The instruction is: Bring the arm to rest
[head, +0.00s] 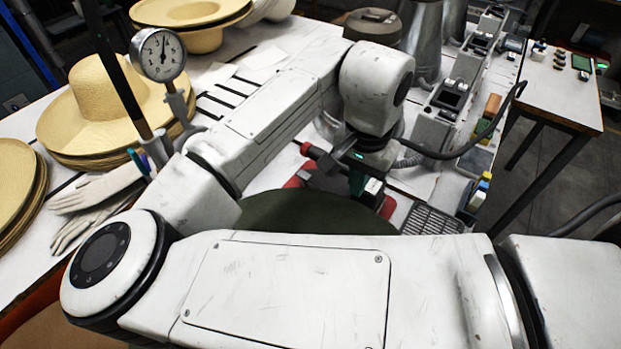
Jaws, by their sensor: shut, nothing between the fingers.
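My white arm (285,290) lies across the front of the head view, bends at the left and reaches back to its wrist (376,85). My dark gripper (325,175) hangs below the wrist, over the middle of the white bench (263,177). It is shut and empty. Its fingertips are small and partly lost against dark and red parts behind them. A dark green rounded surface (315,212) shows just in front of the gripper, partly hidden by my arm.
Straw hats (110,100) are stacked at the left, with more at the back left (190,12). White gloves (95,200) lie near them. A dial gauge (158,54) stands close to my arm. Controls (450,95) line the right. A side table (560,95) stands beyond a gap.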

